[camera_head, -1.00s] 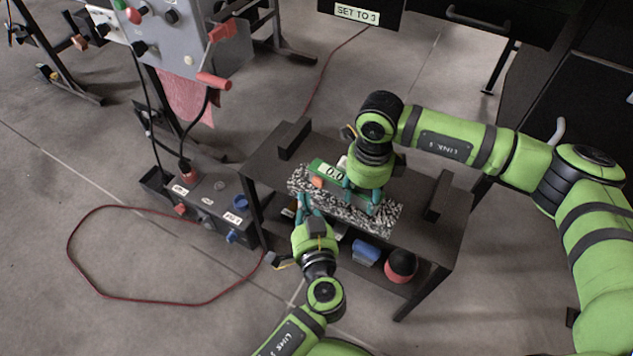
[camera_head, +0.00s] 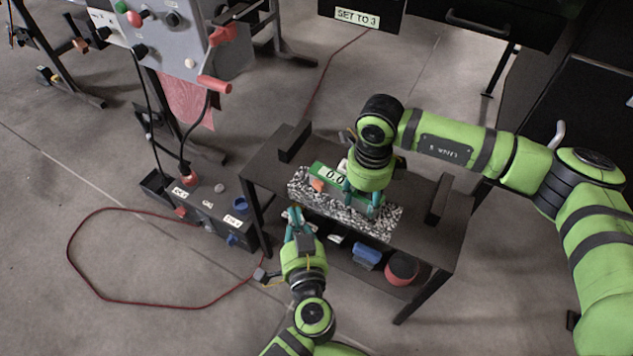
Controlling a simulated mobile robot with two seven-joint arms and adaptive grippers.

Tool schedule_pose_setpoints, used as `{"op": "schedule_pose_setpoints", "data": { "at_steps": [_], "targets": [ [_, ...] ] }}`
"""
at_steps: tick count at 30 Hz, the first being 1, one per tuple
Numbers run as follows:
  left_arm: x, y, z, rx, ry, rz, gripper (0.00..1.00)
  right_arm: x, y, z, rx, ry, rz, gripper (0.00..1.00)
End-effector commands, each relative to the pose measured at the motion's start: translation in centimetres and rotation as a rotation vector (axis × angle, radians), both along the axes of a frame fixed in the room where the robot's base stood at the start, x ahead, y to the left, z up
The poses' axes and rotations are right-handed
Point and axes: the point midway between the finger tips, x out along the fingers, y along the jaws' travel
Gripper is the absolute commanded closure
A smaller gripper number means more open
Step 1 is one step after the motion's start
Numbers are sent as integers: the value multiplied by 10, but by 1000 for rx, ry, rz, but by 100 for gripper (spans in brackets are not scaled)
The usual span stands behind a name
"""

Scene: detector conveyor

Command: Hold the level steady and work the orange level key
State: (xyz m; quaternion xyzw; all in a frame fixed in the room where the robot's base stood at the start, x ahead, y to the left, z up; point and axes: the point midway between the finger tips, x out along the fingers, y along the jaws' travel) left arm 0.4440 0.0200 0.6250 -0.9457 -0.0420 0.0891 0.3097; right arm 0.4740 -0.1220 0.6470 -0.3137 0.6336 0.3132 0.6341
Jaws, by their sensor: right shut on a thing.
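The green level (camera_head: 326,169) lies on a black-and-white speckled slab (camera_head: 380,222) on the dark table. Its display reads 0.0. The orange level key (camera_head: 317,186) shows at the left part of the level. My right gripper (camera_head: 360,203) points down from above and is shut on the level, hiding its right part. My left gripper (camera_head: 295,212) is in front of the slab's left end, nearer to me, apart from the orange key. Its fingertips lie close together, and I cannot tell whether they are open or shut.
Dark blocks stand at the table's left (camera_head: 295,142) and right (camera_head: 438,198) ends. A lower shelf holds a blue item (camera_head: 367,253) and a red-and-black round item (camera_head: 402,268). A grey control box (camera_head: 215,212) and red cable lie on the floor at left. A sign (camera_head: 358,16) reads "SET TO 3".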

Motion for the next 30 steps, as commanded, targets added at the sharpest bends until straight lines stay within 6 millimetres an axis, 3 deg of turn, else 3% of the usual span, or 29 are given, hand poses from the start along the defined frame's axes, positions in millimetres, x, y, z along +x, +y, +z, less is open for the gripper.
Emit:
{"op": "schedule_pose_setpoints", "data": {
  "at_steps": [2,3,4,17,20,30],
  "targets": [
    [0,0,0,0,0,0,100,-2,-1,-2,-2,5,1,96],
    [0,0,0,0,0,0,100,-2,-1,-2,-2,5,1,36],
    [0,0,0,0,0,0,100,-2,0,-2,-2,5,1,25],
    [0,0,0,0,0,0,100,0,0,5,0,-1,0,25],
    [0,0,0,0,0,0,100,1,0,18,1,-2,0,25],
    [0,0,0,0,0,0,100,1,0,89,0,-3,0,25]
  ]
}}
